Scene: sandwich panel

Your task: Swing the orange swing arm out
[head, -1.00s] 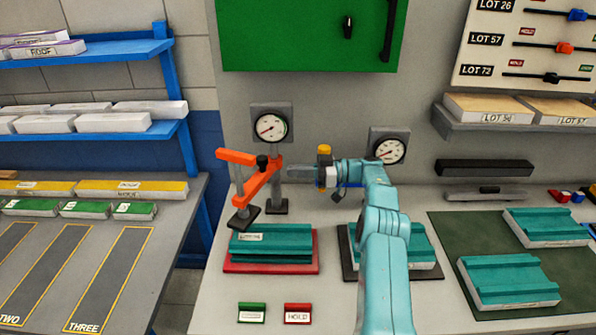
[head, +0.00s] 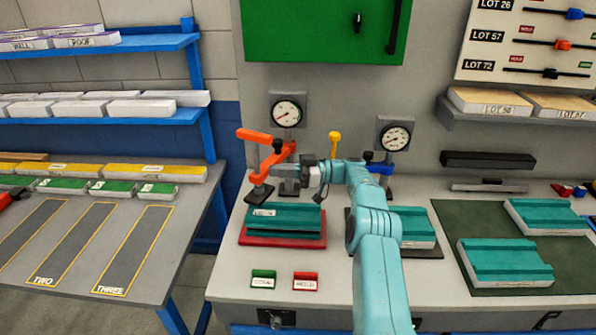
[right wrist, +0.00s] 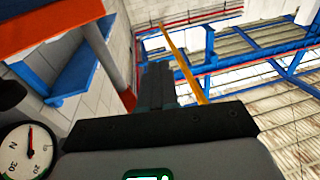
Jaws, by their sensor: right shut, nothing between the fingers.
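The orange swing arm (head: 272,164) stands on its post at the back of the left station, with its raised handle bar to the left. Its black foot (head: 259,193) is over the left teal panel (head: 284,220), which lies on a red plate (head: 283,242). My right gripper (head: 284,180) is shut and empty, close beside the lower part of the swing arm; whether they touch I cannot tell. In the right wrist view my shut fingers (right wrist: 158,84) point up the picture, and an orange bar (right wrist: 50,24) crosses the upper left.
A left gauge (head: 287,111) and a right gauge (head: 396,136) stand behind. A yellow-topped lever (head: 334,137) rises right of my gripper. A second teal panel (head: 414,225) is partly behind my right arm. Green and red label blocks (head: 263,279) sit in front.

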